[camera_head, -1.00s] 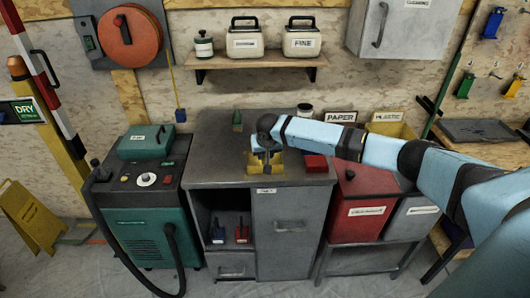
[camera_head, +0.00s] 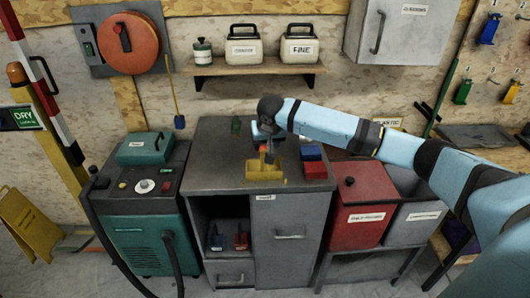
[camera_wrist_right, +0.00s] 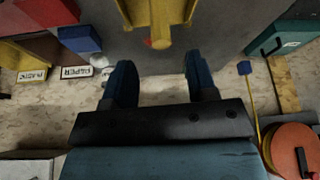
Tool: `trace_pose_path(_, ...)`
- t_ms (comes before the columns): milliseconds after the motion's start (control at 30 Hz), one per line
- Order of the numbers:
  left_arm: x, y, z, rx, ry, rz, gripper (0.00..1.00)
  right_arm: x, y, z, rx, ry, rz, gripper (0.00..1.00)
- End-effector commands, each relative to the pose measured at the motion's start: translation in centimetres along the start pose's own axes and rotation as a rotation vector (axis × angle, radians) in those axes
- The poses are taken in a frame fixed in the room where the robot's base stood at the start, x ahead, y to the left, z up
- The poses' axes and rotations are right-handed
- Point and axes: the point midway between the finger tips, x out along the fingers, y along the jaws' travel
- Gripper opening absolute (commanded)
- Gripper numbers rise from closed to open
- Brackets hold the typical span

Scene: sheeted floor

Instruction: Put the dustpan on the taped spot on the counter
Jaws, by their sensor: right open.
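The yellow dustpan (camera_head: 264,174) lies on the grey counter (camera_head: 218,178), near its front edge. In the right wrist view its yellow handle (camera_wrist_right: 160,28) points toward my right gripper (camera_wrist_right: 158,70). My right gripper is open, and the handle's end lies just beyond the two fingertips, apart from them. In the head view my right gripper (camera_head: 268,150) is just behind the dustpan. No tape outline shows clearly; I cannot tell whether the dustpan covers it. My left gripper is not in view.
A red block (camera_head: 315,170) and a blue block (camera_head: 310,153) sit on the counter to the dustpan's right. Bare counter lies left of the dustpan. A teal machine (camera_head: 140,225) and red bin (camera_head: 360,205) flank the counter.

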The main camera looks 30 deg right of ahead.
Motion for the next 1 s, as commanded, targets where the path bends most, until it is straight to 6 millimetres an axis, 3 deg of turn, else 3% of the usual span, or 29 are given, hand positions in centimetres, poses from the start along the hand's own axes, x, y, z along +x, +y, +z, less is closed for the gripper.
trace_pose_path(167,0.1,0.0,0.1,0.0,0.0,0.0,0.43,-1.6,-0.1,0.2,-0.003,0.0,-0.003,0.53)
trace_pose_path(267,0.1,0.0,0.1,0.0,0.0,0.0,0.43,-0.6,-1.3,1.6,-0.038,-0.001,-0.03,0.53)
trace_pose_path(333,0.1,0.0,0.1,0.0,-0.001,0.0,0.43,0.9,-3.0,3.8,-0.089,0.002,-0.076,0.53)
trace_pose_path(500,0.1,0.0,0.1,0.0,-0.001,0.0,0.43,5.5,-8.8,12.6,-0.257,0.043,-0.263,0.53)
trace_pose_path(700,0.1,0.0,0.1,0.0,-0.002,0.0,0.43,8.2,-13.4,23.4,-0.386,0.152,-0.467,0.53)
trace_pose_path(867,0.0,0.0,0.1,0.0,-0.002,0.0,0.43,8.6,-14.4,31.3,-0.429,0.268,-0.563,0.53)
trace_pose_path(1000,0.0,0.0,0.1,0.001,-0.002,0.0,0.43,8.1,-13.3,37.3,-0.447,0.382,-0.578,0.53)
